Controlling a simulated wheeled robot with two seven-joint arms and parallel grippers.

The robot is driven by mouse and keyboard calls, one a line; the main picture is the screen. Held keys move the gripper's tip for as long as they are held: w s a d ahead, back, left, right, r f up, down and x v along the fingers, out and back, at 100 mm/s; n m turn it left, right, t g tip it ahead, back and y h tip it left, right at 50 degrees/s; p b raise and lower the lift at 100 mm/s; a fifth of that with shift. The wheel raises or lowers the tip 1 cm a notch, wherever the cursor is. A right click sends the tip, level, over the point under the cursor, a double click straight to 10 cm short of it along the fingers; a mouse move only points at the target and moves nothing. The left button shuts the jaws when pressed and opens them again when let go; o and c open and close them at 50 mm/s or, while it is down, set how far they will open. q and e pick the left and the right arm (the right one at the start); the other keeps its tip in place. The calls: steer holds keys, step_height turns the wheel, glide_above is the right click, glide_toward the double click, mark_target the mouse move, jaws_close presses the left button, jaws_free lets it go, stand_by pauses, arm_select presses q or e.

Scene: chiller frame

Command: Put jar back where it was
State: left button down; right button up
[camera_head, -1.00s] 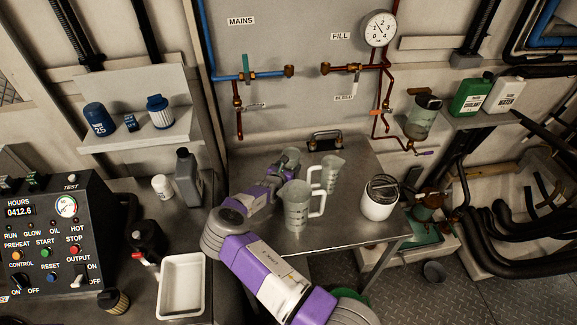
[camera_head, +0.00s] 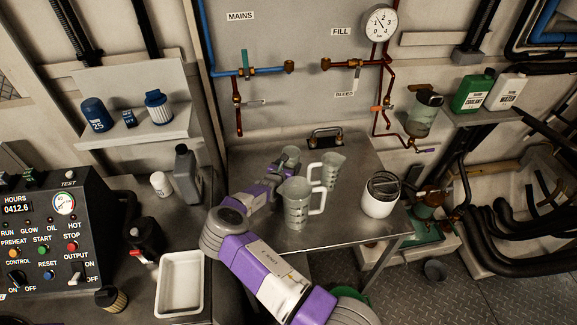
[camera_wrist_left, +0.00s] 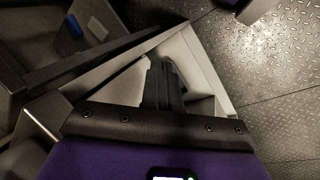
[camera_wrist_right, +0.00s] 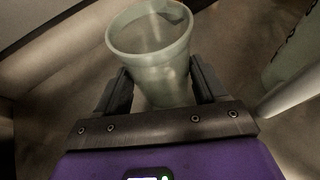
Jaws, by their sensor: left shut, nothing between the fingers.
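My right gripper (camera_wrist_right: 162,90) has one finger on each side of a translucent greenish cup (camera_wrist_right: 150,45). The cup stands upright and open at the top. Whether the fingers press on it is not clear. In the head view the cup (camera_head: 291,154) shows just beyond my right gripper (camera_head: 284,168), partly hidden by it. A white jar (camera_head: 379,207) with a dark, metal-rimmed top stands at the right side of the metal table (camera_head: 340,225). My left gripper (camera_wrist_left: 165,85) is shut and empty, outside the head view.
Two clear measuring jugs with handles, a front one (camera_head: 296,208) and a rear one (camera_head: 331,172), stand close right of my right arm. The gauge (camera_head: 380,22) and pipes are on the wall behind. A white tray (camera_head: 181,312) lies on the left bench.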

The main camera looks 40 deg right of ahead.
steer(key=o, duration=0.4)
